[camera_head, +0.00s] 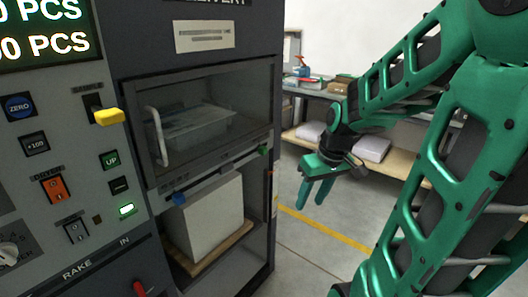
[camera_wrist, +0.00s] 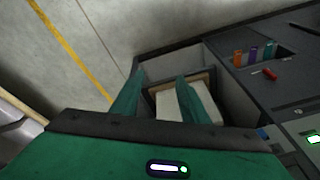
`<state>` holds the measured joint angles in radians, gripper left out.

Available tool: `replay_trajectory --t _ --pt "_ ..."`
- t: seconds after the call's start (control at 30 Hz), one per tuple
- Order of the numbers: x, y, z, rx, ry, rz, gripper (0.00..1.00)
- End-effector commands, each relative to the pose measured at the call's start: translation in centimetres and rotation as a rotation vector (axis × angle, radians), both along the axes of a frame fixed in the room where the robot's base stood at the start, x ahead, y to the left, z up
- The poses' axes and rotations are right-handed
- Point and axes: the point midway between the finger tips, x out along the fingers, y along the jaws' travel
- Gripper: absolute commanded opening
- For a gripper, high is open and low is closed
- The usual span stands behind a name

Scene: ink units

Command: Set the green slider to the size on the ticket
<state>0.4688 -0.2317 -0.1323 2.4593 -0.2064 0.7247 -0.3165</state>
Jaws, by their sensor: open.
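A small green knob (camera_head: 263,150) sits at the right end of a rail below the cabinet window. A blue knob (camera_head: 179,198) sits at the rail's left end; a blue piece (camera_wrist: 262,133) also shows in the wrist view. A pale ticket-like plate (camera_head: 205,37) is fixed above the window; its print is too small to read. My gripper (camera_head: 314,192) is open and empty, in free air right of the cabinet and apart from the green knob. In the wrist view, my gripper's fingers (camera_wrist: 160,92) are spread before the cabinet's open bay. I cannot make out the green knob there.
A white block (camera_head: 207,222) stands on a wooden board in the bay below the rail. A panel with buttons and a yellow lever (camera_head: 109,117) is at left. Shelves with packs (camera_head: 372,149) stand behind my arm. The floor right of the cabinet is clear.

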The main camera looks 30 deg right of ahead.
Motion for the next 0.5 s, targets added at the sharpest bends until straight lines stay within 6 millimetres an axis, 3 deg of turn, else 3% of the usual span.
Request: replay_trajectory --t 0.1,0.3,0.5 --pt "5.4 -1.1 -1.0 0.023 -0.121 0.135 0.41" --pt "13.9 -2.8 -1.4 0.059 -0.397 0.318 0.41" --pt "20.1 -5.7 0.1 0.063 -0.701 0.397 0.41"
